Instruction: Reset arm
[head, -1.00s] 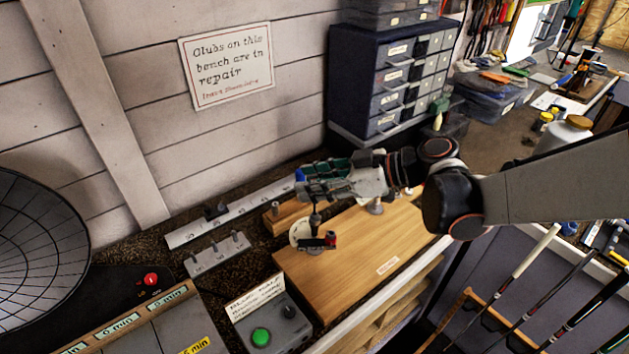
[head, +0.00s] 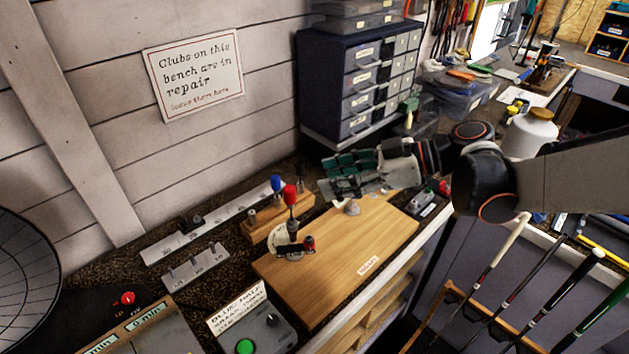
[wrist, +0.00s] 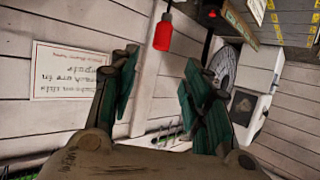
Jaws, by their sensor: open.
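My gripper (head: 326,175) is open and empty in the head view, with its fingers pointing left above the back of the wooden board (head: 345,270). Its green-padded fingers are spread apart in the wrist view (wrist: 158,68), with nothing between them. A red-topped tool (head: 290,198) stands upright by a white round piece (head: 287,237), left of the fingertips and apart from them. In the wrist view a red cylinder (wrist: 163,33) shows beyond the fingers, upside down.
A blue-topped tool (head: 276,184) stands by a wooden block. A blue drawer cabinet (head: 350,80) rises behind my gripper. A control box with a green button (head: 245,346) is in front. Clubs (head: 500,290) lean at the right.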

